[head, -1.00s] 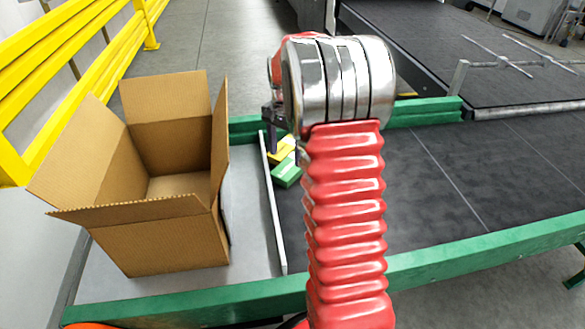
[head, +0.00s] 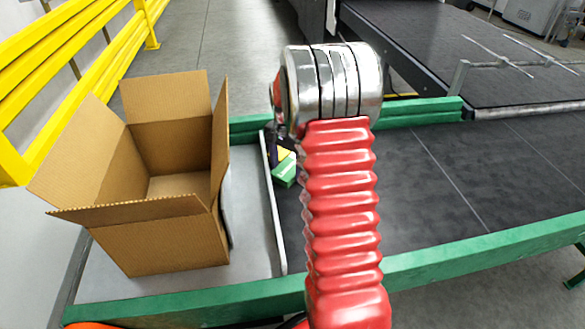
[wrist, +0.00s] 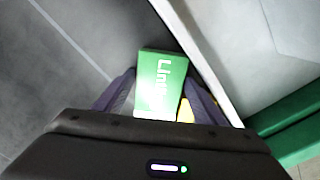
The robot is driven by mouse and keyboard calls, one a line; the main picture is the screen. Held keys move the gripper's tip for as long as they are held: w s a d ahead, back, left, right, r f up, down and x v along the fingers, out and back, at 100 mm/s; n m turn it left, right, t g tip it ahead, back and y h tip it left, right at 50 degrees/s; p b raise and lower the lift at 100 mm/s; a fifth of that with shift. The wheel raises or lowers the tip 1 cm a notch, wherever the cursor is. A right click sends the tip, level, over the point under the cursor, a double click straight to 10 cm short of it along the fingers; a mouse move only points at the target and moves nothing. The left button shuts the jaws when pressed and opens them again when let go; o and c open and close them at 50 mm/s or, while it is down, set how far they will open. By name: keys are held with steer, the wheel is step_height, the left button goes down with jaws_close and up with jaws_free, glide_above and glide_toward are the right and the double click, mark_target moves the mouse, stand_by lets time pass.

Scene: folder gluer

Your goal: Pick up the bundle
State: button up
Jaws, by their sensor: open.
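The bundle shows as a green carton with white lettering (wrist: 158,80) and a yellow part (wrist: 185,112) beside it. In the head view its green part (head: 285,172) lies on the dark belt, close to the upright metal strip at the belt's left end. In the wrist view my gripper (wrist: 160,76) is open, with one dark finger on each side of the bundle. I cannot tell whether the fingers touch it. The gripper body hides the bundle's near end. In the head view my arm hides most of the gripper.
An open, empty cardboard box (head: 165,240) stands on the grey table left of the metal strip (head: 275,215). Green rails (head: 450,255) edge the belt (head: 430,190) front and back. The belt right of my arm is clear. A yellow guard rail (head: 60,60) stands far left.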

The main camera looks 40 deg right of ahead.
steer(key=shift+f, duration=0.25)
stand_by(0.3)
steer(key=c, duration=0.9)
